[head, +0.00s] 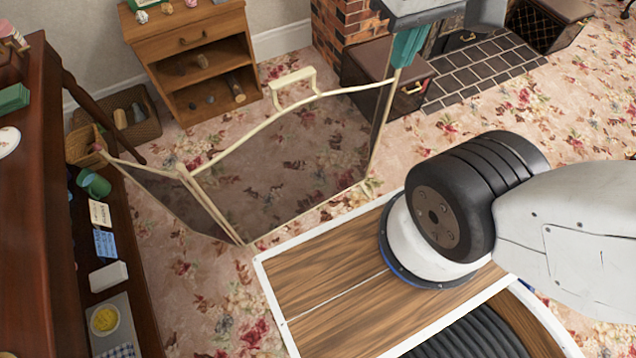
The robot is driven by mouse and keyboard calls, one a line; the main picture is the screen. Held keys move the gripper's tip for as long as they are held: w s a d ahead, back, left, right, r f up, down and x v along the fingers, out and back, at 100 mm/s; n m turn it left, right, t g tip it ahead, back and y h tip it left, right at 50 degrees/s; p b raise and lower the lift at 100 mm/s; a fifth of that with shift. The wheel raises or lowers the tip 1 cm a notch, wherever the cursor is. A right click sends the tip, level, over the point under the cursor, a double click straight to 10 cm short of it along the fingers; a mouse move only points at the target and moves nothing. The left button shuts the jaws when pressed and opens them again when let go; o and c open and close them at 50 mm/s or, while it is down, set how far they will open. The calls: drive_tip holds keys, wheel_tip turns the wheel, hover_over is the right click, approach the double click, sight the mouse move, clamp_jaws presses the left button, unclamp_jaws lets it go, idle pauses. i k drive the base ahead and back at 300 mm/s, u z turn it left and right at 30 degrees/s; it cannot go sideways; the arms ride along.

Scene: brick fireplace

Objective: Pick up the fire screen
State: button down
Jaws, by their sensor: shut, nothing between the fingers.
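The fire screen (290,165) stands on the floral carpet in the middle of the head view. It has dark see-through mesh panels, a cream frame and a cream handle (293,84) on its top edge. A narrower side panel angles off at its left. My gripper (402,62), with teal fingers, is at the top of the view, by the upper right corner of the screen. It is shut and holds nothing. I cannot tell whether it touches the frame. Its upper part is cut off by the picture edge.
A brick fireplace (345,30) with a dark tiled hearth (480,75) and dark boxes is behind at the right. A wooden cabinet (195,50) stands at the back left. A dark wooden shelf unit (40,200) with small items runs along the left.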

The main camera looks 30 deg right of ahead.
sight(317, 148)
drive_tip(key=u, duration=0.05)
drive_tip(key=k, duration=1.55)
drive_tip(key=u, duration=0.95)
drive_tip(key=i, duration=1.6)
drive_tip(key=z, duration=2.6)
